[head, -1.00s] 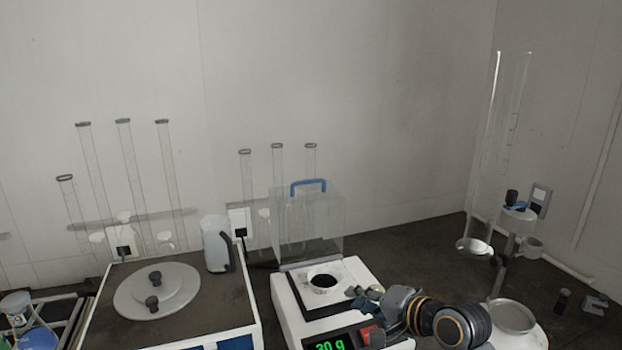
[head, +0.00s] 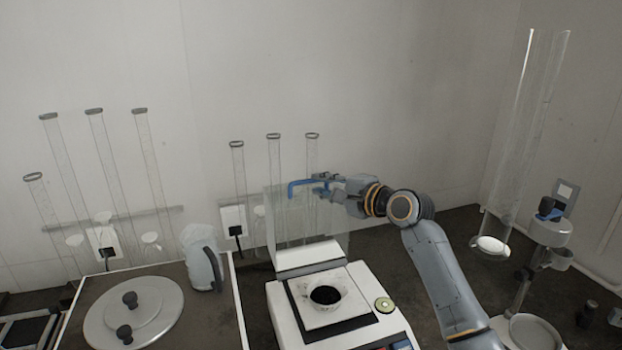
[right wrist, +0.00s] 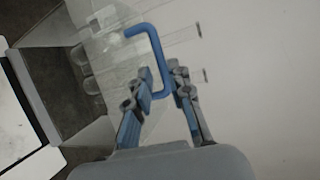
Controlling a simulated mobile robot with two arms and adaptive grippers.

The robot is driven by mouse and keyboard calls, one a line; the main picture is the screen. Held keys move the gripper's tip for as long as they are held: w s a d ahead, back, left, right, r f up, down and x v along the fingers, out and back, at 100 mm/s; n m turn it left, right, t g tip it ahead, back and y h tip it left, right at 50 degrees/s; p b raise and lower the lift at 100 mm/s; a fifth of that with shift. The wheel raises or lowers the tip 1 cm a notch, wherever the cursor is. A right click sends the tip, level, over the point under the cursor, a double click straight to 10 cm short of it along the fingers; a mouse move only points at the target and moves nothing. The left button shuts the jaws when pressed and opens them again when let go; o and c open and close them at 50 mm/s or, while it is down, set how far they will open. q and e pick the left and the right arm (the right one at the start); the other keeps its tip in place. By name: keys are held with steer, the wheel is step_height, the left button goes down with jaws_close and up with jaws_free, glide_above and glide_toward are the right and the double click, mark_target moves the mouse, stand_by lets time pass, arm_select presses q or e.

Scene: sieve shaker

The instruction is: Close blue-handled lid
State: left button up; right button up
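The clear lid (head: 300,215) stands raised, upright at the back of the white balance (head: 285,325). Its blue handle (head: 300,184) is at the top. My right gripper (head: 325,184) is at the right end of the handle. In the right wrist view, the blue handle (right wrist: 144,29) reaches down between the fingertips of my right gripper (right wrist: 160,77). The fingers are apart on either side of it, with a small gap showing. My left gripper is not in view.
A white bowl with dark contents (head: 326,294) sits on the balance pan, below the raised lid. A jug (head: 202,258) and a round metal lid (head: 132,315) are to the left. A tall clear tube (head: 525,130) stands at the right.

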mark_target(313, 182)
steer(key=x, duration=0.3)
steer(key=shift+w+a+r, duration=0.1)
steer(key=shift+a, duration=0.05)
steer(key=shift+w+a, duration=0.3)
jaws_close()
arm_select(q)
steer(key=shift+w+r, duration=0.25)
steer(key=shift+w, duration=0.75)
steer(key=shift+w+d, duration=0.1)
